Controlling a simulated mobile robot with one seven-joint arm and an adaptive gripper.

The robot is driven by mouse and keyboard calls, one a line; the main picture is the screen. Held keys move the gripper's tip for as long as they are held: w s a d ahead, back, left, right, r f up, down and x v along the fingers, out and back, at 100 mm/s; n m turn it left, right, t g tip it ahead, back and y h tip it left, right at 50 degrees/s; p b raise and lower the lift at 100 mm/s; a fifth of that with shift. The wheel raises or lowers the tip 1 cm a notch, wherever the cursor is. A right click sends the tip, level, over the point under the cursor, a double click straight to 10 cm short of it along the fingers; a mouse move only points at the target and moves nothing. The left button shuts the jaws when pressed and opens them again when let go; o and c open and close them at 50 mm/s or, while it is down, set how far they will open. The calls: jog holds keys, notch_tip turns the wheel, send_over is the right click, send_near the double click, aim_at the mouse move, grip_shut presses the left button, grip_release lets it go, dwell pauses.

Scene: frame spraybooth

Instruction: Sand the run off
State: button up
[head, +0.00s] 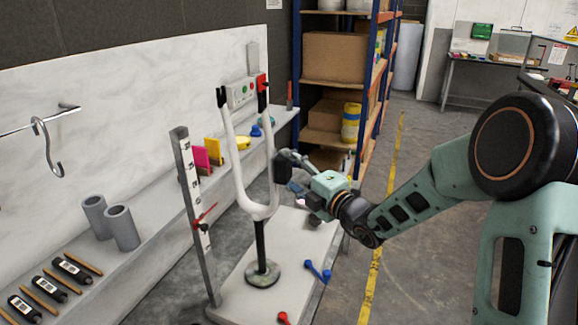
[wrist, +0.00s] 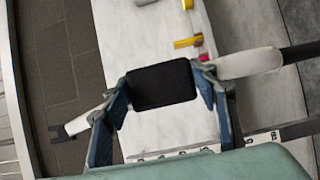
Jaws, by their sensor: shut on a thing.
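A white two-armed fork (head: 262,209) stands upright on a black post with a round base (head: 263,274) on a pale bench. Its arms have black tips. My gripper (head: 287,171) is beside the right arm of the fork, at about mid-height. In the wrist view my gripper (wrist: 163,88) is shut on a flat black block (wrist: 161,84), seen face on between the fingers. White fork parts (wrist: 250,63) show to the right and to the left of the fingers. I cannot tell whether the block touches the fork. No paint run can be made out.
A tall measuring post (head: 188,185) with a red pointer stands left of the fork. A blue pin (head: 318,271) and a red one (head: 284,318) lie on the bench (head: 230,306). Grey cylinders (head: 122,228) stand on the left ledge. Shelving (head: 335,57) rises behind.

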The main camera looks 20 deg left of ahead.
notch_tip(320, 180, down, 8)
jog(key=b, duration=0.3)
jog(key=shift+r, duration=0.15)
dwell(0.6)
jog(key=d+p, duration=0.1)
jog(key=d, duration=0.5)
jog(key=shift+s+p, duration=0.35)
jog(key=shift+s, duration=0.05)
jog(key=d+p, duration=0.1)
jog(key=d, duration=0.2)
jog(key=shift+s, duration=0.2)
